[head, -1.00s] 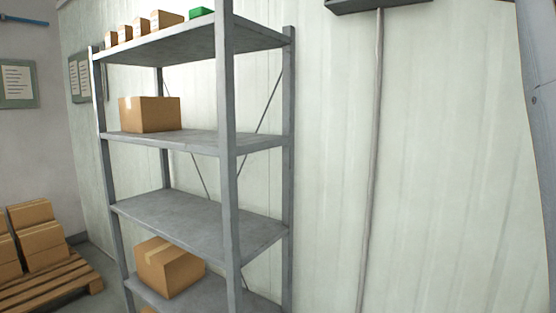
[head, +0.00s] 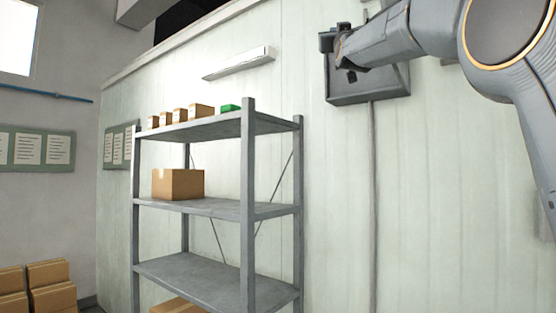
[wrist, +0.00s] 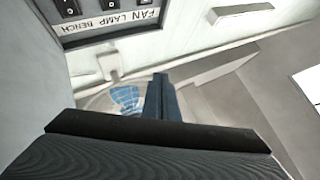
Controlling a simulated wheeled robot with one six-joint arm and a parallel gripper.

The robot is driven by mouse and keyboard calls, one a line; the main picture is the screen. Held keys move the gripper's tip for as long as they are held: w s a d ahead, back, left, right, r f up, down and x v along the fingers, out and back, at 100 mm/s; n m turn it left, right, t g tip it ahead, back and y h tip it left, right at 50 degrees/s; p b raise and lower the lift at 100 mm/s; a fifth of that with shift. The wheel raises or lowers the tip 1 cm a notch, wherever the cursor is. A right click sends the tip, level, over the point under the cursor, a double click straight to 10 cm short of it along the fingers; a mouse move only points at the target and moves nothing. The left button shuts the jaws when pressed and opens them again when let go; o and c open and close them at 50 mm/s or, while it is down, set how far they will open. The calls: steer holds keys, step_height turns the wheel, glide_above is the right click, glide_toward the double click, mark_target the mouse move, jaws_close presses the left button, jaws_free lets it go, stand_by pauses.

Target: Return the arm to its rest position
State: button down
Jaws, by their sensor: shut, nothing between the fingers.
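My arm shows at the upper right of the head view, raised and reaching left in front of the wall. My gripper (head: 347,72) is at its left end, in front of a dark grey wall box. In the wrist view, my gripper (wrist: 162,82) has its dark fingers together with nothing between them. The box, a switch panel (wrist: 110,25), shows at the top left of the wrist view with the words FAN, LAMP and BENCH under its switches. In the head view, the panel (head: 370,88) is partly hidden behind my gripper and arm.
A grey metal shelf rack (head: 248,200) stands left of the arm, with a cardboard box (head: 178,184), small boxes and a green item (head: 230,108) on it. A wall lamp (head: 238,63) hangs above. Stacked boxes (head: 48,285) stand at lower left.

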steer(key=w+f+g+b, duration=0.1)
steer(key=w+f+g, duration=0.25)
steer(key=f, duration=0.95)
steer(key=w+f+g, duration=0.3)
steer(key=w+f, duration=0.2)
steer(key=f, duration=0.9)
steer(key=s+f+g+b, duration=0.1)
steer(key=s+f+g, duration=0.15)
steer(key=f, duration=1.15)
steer(key=s+f+g, duration=0.2)
steer(key=f+g, duration=0.1)
steer(key=f, duration=1.1)
steer(key=s+d+f+g+b, duration=0.1)
steer(key=s+f+g, duration=0.2)
steer(key=s+f, duration=0.7)
steer(key=s+f+g+b, duration=0.1)
steer(key=s+f+g, duration=0.4)
steer(key=f, duration=0.9)
steer(key=s+f+g, duration=0.2)
steer(key=s+f, duration=0.5)
steer(key=s, duration=0.4)
steer(key=s+d+f+m+g, duration=0.1)
steer(key=s+f+g, duration=0.1)
steer(key=s+f, duration=0.6)
steer(key=s, duration=0.4)
steer(key=shift+f+g, duration=0.15)
steer(key=shift+g, duration=0.15)
